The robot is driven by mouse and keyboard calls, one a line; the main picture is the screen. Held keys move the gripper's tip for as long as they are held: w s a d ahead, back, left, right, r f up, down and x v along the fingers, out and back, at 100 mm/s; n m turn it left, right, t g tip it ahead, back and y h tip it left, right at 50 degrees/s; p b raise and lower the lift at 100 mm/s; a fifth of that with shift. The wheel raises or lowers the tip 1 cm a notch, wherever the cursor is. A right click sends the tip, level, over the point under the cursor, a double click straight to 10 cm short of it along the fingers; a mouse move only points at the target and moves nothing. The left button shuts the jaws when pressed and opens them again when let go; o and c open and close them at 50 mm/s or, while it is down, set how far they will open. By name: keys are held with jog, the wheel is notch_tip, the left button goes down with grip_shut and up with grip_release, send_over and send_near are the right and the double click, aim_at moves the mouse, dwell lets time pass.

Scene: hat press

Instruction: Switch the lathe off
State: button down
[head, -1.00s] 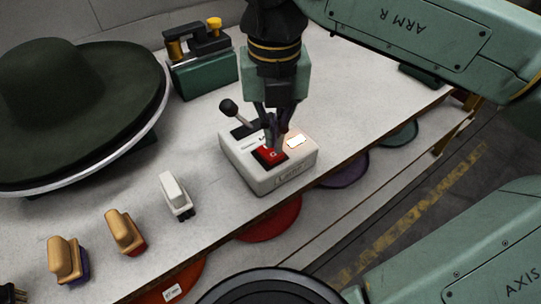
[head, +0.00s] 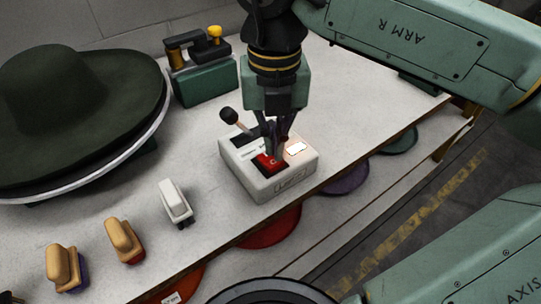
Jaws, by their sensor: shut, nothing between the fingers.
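A white control box (head: 291,182) sits near the table's front edge in the head view. On its top are a red rocker switch (head: 264,162), a lit white panel (head: 296,148) and a lever with a dark round knob (head: 228,115). My gripper (head: 275,160) points down over the box, shut and empty. Its fingertips are at the red switch and cover part of it. I cannot tell whether they touch it. The lever leans toward the back left, behind the fingers.
A dark green hat (head: 60,85) rests on a round plate at left. A green device with a yellow knob (head: 205,82) stands behind the box. A white brush (head: 175,199) and tan-handled brushes (head: 124,238) lie at front left. Coloured discs (head: 270,230) sit on a lower shelf.

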aim_at(273, 162)
jog(key=shift+f+b, duration=1.4)
jog(key=shift+f, duration=0.1)
dwell(0.9)
jog(key=shift+r, duration=0.2)
jog(key=shift+r+p, duration=2.35)
jog(key=shift+r, duration=1.05)
jog(key=shift+f, duration=0.1)
